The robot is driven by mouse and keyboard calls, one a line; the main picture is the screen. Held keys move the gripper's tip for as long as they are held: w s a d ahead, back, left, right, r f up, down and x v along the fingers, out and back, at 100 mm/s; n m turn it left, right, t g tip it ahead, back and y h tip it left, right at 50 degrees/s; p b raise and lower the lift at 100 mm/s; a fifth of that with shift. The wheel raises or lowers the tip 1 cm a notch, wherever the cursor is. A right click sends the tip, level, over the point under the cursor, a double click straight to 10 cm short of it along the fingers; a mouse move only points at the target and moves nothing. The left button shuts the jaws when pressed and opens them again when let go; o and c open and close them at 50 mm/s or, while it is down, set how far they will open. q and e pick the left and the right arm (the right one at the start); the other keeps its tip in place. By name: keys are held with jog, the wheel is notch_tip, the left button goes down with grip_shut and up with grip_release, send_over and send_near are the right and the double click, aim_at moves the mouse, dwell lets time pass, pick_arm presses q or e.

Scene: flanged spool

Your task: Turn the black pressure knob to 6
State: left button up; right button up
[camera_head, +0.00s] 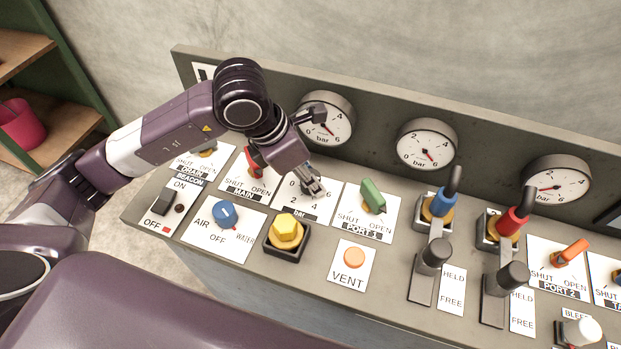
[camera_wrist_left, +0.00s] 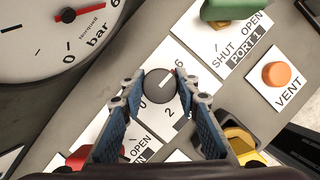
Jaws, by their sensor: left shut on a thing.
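The black pressure knob (camera_wrist_left: 160,89) is a round dark knob on a white plate marked in bar, in the middle of the left wrist view. Its white pointer line slants up and right, roughly toward the 6. My left gripper (camera_wrist_left: 159,80) is shut on the knob, with one finger on each side of it. In the head view my left gripper (camera_head: 313,188) reaches down onto the white bar plate (camera_head: 297,210) and hides most of the knob. My right gripper is not in view.
The green PORT 1 handle (camera_head: 372,196) stands close to the right of the knob, and the red MAIN handle (camera_head: 254,162) to its left. The yellow knob (camera_head: 286,232) is in front. A pressure gauge (camera_head: 325,120) stands behind.

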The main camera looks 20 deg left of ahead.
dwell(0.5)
pick_arm(q)
jog(key=o, duration=1.2)
jog(key=shift+c, duration=0.2)
jog(key=shift+r, duration=0.1)
jog(key=v, duration=1.2)
